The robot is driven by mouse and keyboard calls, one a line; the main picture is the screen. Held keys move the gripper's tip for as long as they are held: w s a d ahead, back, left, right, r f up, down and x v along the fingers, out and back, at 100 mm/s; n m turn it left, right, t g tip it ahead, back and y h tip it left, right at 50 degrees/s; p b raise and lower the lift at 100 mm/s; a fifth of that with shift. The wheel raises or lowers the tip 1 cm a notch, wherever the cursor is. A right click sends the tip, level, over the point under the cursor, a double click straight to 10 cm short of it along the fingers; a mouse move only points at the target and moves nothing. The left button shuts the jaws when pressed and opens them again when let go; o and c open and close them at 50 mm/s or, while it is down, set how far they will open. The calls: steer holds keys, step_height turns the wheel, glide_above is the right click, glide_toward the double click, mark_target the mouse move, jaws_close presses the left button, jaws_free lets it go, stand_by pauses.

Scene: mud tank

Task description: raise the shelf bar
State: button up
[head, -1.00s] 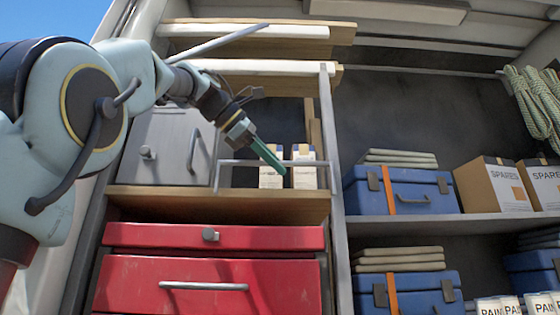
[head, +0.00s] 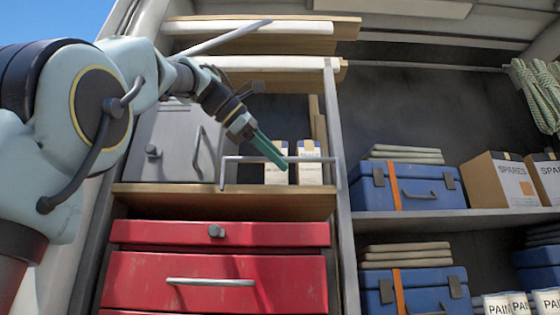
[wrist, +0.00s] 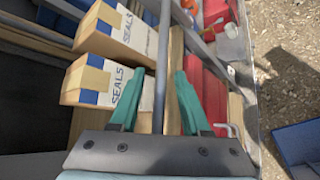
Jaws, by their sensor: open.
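The shelf bar (head: 262,158) is a thin grey rail with bent ends along the front of the wooden shelf above the red drawers. It looks lowered across the shelf front. My gripper (head: 284,165) has green fingers and reaches down to the bar near its middle. In the wrist view, the bar (wrist: 163,60) runs lengthwise between the two spread fingers of my gripper (wrist: 157,80). The fingers are open, with gaps beside the bar. I cannot tell how deep the bar sits between them.
Two white-labelled SEALS boxes (wrist: 118,80) stand just behind the bar. A grey cabinet (head: 175,145) is left of them, and red drawers (head: 215,275) are below. A grey upright post (head: 339,150) closes the right side.

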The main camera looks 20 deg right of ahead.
steer(key=v, duration=0.9)
steer(key=shift+a, duration=0.35)
steer(key=shift+r, duration=0.15)
